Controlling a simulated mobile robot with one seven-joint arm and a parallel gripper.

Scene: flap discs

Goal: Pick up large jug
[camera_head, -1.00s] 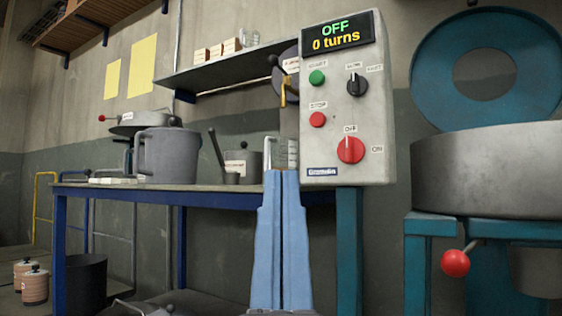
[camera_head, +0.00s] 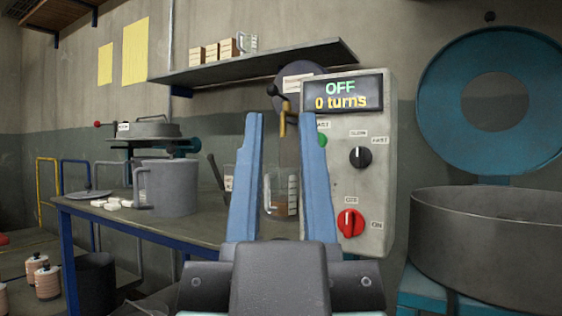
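A clear glass jug (camera_head: 281,208) with white markings and something brown low inside stands at the right end of the workbench. It shows between the fingers of my gripper (camera_head: 284,118). My gripper is open and empty, its two blue fingers pointing forward and apart. It is nearer the camera than the glass jug, and I cannot tell how far. A big grey jug (camera_head: 174,186) with a side handle stands further left on the bench. A smaller glass jug (camera_head: 245,43) is on the wall shelf. The fingers and gripper body hide part of the bench.
The control box (camera_head: 372,195) reads OFF, 0 turns, close to the right of my gripper. A large metal drum (camera_head: 480,250) is at the right. The shelf (camera_head: 265,65) hangs above.

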